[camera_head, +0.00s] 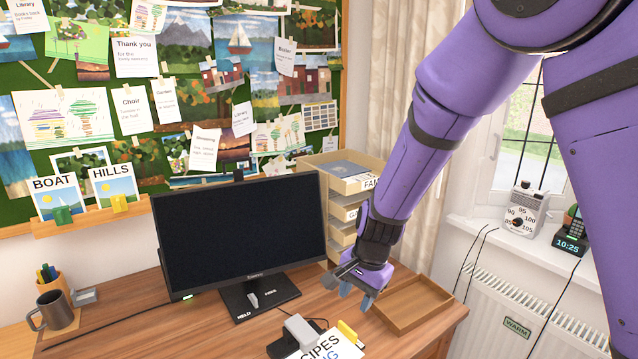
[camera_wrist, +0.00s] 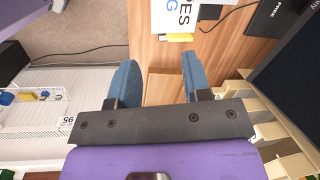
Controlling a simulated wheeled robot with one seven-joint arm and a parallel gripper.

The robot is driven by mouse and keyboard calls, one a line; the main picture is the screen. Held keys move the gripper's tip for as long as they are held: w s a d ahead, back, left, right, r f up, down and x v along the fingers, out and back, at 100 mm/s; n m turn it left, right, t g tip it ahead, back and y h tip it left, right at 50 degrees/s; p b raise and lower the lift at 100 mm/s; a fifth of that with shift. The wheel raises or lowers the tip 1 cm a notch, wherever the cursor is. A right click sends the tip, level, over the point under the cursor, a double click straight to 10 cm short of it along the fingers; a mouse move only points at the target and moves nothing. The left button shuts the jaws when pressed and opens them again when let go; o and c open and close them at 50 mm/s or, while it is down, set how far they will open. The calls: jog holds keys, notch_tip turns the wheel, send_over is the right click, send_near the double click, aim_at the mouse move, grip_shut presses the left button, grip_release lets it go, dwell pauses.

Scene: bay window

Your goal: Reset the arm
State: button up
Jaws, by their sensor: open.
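My purple arm reaches down from the upper right in the head view. My gripper (camera_head: 357,291) hangs above the right part of the desk, in front of the drawer stack and near the wooden tray. In the wrist view, the two blue fingers of my gripper (camera_wrist: 160,80) stand wide apart with nothing between them. Wooden desk surface shows below and beyond them.
A monitor (camera_head: 240,235) stands left of my gripper. A drawer stack (camera_head: 340,215) is behind it. A shallow wooden tray (camera_head: 413,304) lies to its right. A recipes booklet (camera_head: 330,347) lies at the front. A radiator (camera_head: 520,310) is below the windowsill.

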jog(key=s+d+r+n+t, duration=0.1)
jog(key=d+r, duration=0.2)
jog(key=r, duration=0.3)
jog(key=s+d+r+n, duration=0.1)
jog(key=s+d+r, duration=0.1)
jog(key=d+r, duration=0.25)
jog(key=s+d+r+n+t+h, duration=0.1)
jog(key=s+d+r+n+t, duration=0.1)
jog(key=s+d+r, duration=0.5)
jog(key=s+d+r+n+t+h, duration=0.1)
jog(key=s+d+r+n, duration=0.2)
jog(key=s+d+r, duration=0.5)
jog(key=s, duration=0.5)
jog(key=shift+r+n+t, duration=0.3)
jog(key=shift+n+t, duration=0.1)
